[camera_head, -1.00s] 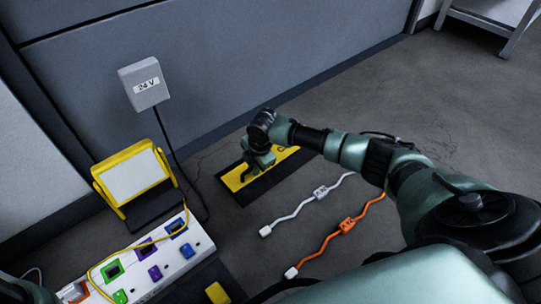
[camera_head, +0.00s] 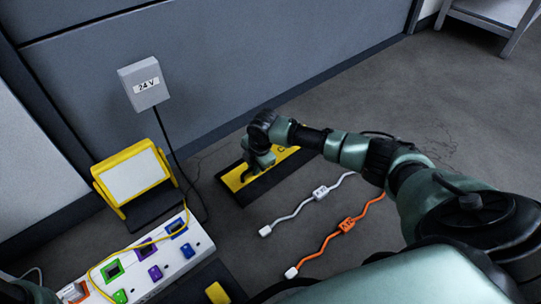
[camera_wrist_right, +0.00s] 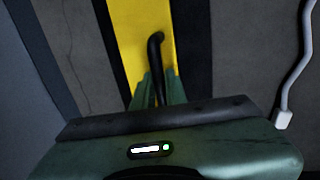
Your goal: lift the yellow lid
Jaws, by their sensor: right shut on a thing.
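The yellow lid (camera_head: 236,181) lies in a dark frame on the floor, right of the middle of the head view's work area. It also shows in the right wrist view (camera_wrist_right: 140,38), with a black curved handle (camera_wrist_right: 154,48) standing up from it. My right gripper (camera_wrist_right: 158,92) is shut on the handle, its green fingers on both sides of it. In the head view my right gripper (camera_head: 254,168) reaches down onto the lid and hides part of it. The lid appears seated in its frame. My left gripper is not clearly in view; only a dark arm part shows at the lower left.
A white block with coloured sockets (camera_head: 204,243) lies at the lower left, beside a yellow-framed panel (camera_head: 132,174). A grey 24 V box (camera_head: 146,84) is on the wall. A white cable (camera_head: 301,204) and an orange cable (camera_head: 330,239) lie on the floor right of the lid.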

